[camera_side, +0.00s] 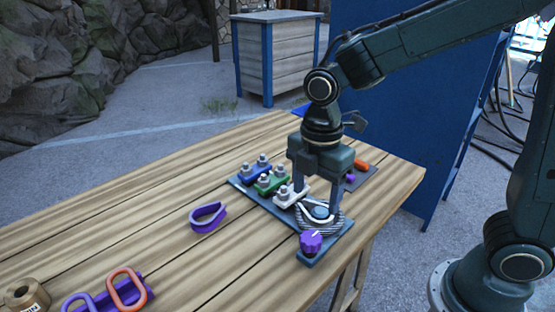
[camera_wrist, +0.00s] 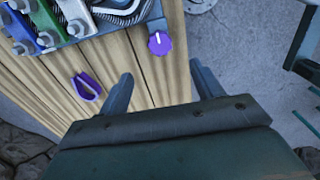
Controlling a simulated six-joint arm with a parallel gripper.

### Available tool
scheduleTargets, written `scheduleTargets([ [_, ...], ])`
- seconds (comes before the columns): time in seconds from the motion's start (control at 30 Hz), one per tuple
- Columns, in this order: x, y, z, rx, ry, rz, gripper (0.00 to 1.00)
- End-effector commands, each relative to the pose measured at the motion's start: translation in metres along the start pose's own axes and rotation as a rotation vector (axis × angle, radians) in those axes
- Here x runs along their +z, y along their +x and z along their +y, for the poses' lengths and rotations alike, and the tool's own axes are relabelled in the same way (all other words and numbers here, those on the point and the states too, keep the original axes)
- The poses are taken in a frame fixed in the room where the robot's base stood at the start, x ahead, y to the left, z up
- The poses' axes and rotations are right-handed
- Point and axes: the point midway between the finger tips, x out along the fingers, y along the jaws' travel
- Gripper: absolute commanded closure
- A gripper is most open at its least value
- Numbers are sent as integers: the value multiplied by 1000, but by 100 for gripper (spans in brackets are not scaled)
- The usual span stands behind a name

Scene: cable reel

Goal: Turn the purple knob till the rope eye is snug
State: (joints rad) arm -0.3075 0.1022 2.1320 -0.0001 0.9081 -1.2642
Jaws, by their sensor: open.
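The purple knob (camera_side: 311,241) with a white mark sits at the near end of a dark base plate (camera_side: 306,261). It also shows in the wrist view (camera_wrist: 159,43), ahead of and between my fingertips. A reel (camera_side: 334,226) of grey rope sits behind the knob, with a pale loop, apparently the rope eye (camera_side: 316,213), around a blue-grey post; its fit cannot be told. My gripper (camera_side: 316,198) points down over the reel area in the side view. Its fingers are wide apart in the wrist view (camera_wrist: 161,76), empty, and seem clear of the knob.
Blue (camera_side: 256,174), green (camera_side: 272,182) and white (camera_side: 290,194) bolted clamps stand beside the reel. A purple teardrop ring (camera_side: 207,217) lies left on the wooden table (camera_side: 160,210). An orange link (camera_side: 127,289), purple parts and a tape roll (camera_side: 27,296) lie at the near left.

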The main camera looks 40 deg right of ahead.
Motion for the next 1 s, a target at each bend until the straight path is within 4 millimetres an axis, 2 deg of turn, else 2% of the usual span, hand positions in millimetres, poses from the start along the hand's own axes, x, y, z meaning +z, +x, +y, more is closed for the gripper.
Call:
scheduleTargets([
  [0.6, 0, 89, -1, -4, 1, -1, 34],
  [0.8, 0, 107, 0, -2, 1, -1, 34],
  [1.0, 0, 115, 0, -1, 1, 0, 34],
])
